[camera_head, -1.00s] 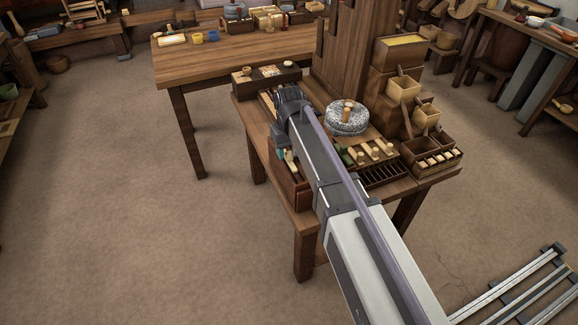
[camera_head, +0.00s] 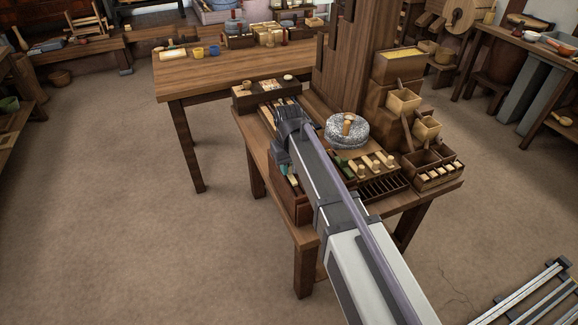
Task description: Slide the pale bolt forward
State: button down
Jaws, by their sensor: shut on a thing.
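My gripper (camera_head: 283,150) is at the left side of the small wooden bench. My wrist and arm cover much of it, and its fingertips are hard to make out. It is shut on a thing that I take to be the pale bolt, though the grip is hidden. A narrow pale piece (camera_head: 292,181) shows just below the gripper, in a reddish-brown box (camera_head: 289,206). Other pale bars (camera_head: 283,106) lie beyond my wrist, in a tray.
A round grey quern stone (camera_head: 347,132) with a wooden handle stands right of my arm. Several pale pegs (camera_head: 366,168) sit on a board before it. A tall wooden post (camera_head: 350,60) and stacked boxes (camera_head: 404,102) rise behind. Open floor lies left.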

aim_at(295, 182)
jog(key=shift+s, duration=0.1)
jog(key=shift+s+d, duration=0.3)
jog(key=shift+s, duration=0.35)
jog(key=shift+s+d, duration=0.25)
jog(key=shift+s, duration=0.45)
jog(key=shift+s+d, duration=0.3)
jog(key=shift+s, duration=0.35)
jog(key=c, duration=1)
grip_release()
jog(key=shift+o, duration=0.2)
notch_tip(295, 182, up, 11)
jog(key=p, duration=1)
jog(key=shift+p, duration=0.4)
jog(key=shift+f, duration=0.1)
